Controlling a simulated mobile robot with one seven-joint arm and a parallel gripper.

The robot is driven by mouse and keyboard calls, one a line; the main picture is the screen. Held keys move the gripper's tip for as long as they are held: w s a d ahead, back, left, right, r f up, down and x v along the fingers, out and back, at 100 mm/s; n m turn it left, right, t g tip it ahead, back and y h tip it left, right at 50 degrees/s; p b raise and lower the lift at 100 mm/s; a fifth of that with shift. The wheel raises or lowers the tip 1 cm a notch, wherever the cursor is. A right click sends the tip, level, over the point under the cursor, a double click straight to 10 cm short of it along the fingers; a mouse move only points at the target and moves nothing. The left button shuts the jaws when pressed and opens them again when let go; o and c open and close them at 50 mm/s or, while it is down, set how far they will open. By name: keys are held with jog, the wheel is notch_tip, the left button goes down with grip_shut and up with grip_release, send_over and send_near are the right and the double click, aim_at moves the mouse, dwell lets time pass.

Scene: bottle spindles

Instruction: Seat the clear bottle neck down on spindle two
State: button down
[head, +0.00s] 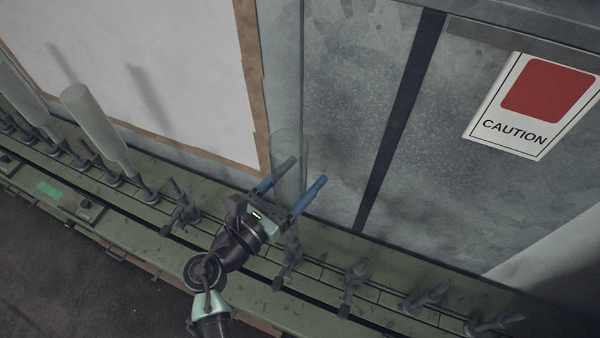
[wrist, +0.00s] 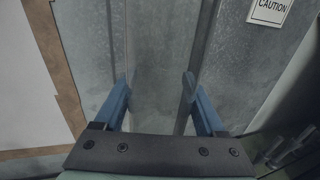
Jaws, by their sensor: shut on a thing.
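My gripper (head: 304,172) is shut on the clear bottle (head: 289,160), with one blue finger on each side of it. The bottle is see-through and looks upright, its wide closed end up. Its lower end is hidden behind my gripper, above the green rail. In the wrist view the bottle (wrist: 158,85) shows faintly between the fingers. A bare dark spindle (head: 292,253) stands just below my gripper, and whether the neck touches it cannot be told. Other bare spindles stand to the left (head: 181,207) and right (head: 355,280). No number shows, so I cannot tell which is spindle two.
Two pale bottles sit neck down on spindles at the left, the nearer one (head: 95,125) leaning. A green rail (head: 140,213) carries the row of spindles. A metal wall with a caution sign (head: 535,105) and a white panel (head: 130,60) stand close behind.

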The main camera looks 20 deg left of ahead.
dwell(0.3)
jog(key=shift+f+b, duration=1.45)
jog(key=shift+f, duration=0.65)
jog(key=shift+f+b, duration=0.45)
jog(key=shift+f, duration=0.15)
jog(key=shift+c, duration=0.9)
grip_release()
jog(key=shift+o, duration=0.9)
jog(key=shift+f, duration=0.1)
jog(key=shift+s, duration=0.1)
